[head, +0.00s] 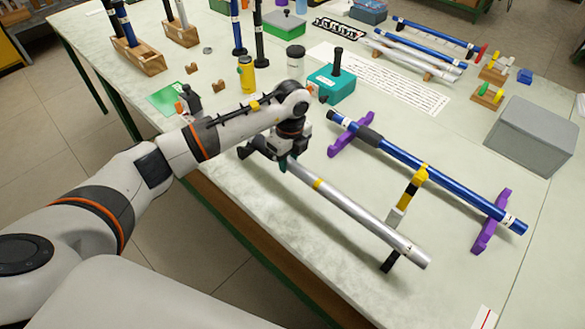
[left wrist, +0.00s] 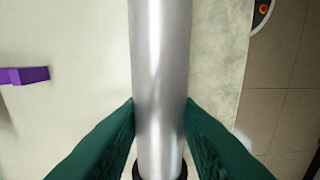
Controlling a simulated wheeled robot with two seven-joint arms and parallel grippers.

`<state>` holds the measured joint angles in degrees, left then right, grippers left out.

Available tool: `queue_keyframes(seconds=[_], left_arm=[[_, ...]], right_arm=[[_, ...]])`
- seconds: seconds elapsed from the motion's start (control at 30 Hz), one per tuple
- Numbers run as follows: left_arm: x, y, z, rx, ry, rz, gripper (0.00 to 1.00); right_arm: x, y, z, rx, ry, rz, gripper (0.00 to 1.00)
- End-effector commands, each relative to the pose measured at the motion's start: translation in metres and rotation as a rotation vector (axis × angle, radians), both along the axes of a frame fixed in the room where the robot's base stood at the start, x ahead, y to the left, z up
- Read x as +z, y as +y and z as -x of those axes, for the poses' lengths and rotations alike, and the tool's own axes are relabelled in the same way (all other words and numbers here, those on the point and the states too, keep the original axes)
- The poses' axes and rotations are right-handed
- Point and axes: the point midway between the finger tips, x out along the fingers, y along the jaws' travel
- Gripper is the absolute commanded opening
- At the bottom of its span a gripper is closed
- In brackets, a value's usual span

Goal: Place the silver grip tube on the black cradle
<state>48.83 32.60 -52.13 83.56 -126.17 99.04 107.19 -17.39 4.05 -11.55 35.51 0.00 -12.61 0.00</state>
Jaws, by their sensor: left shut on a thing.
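The silver grip tube (head: 362,217) has a yellow band and slants from my left gripper toward the lower right in the head view. My left gripper (head: 286,162) is shut on the tube near its upper-left end. In the left wrist view the tube (left wrist: 161,80) runs between the teal fingers (left wrist: 160,125), with a dark ring at the bottom. A black cradle (head: 389,262) shows partly under the tube's lower-right part. The tube hides the rest of it, and I cannot tell whether they touch. My right gripper is not in view.
A blue tube (head: 440,178) rests on purple cradles (head: 491,222) beside the silver tube. A yellow, black and grey piece (head: 411,190) stands between them. A grey box (head: 532,135) is at the right, and a teal block (head: 331,83) is behind. The table's front edge is close.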

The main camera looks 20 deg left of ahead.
Motion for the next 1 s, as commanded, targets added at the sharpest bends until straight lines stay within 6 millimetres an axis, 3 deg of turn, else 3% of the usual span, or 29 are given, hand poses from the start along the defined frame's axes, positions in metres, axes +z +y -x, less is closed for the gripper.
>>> queue_keyframes(seconds=[0.3,0.87,0.9,1.0], left_arm=[[-0.037,-0.001,0.001,-0.001,0.003,0.000,0.04],[-0.048,-0.001,0.000,-0.002,0.000,0.001,0.04],[-0.048,-0.001,0.000,-0.002,0.001,0.000,0.30],[-0.047,-0.001,0.000,-0.002,0.001,0.001,0.46]], right_arm=[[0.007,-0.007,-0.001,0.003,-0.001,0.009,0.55],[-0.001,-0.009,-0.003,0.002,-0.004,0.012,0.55],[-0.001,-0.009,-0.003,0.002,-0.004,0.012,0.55],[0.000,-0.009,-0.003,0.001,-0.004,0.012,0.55]])
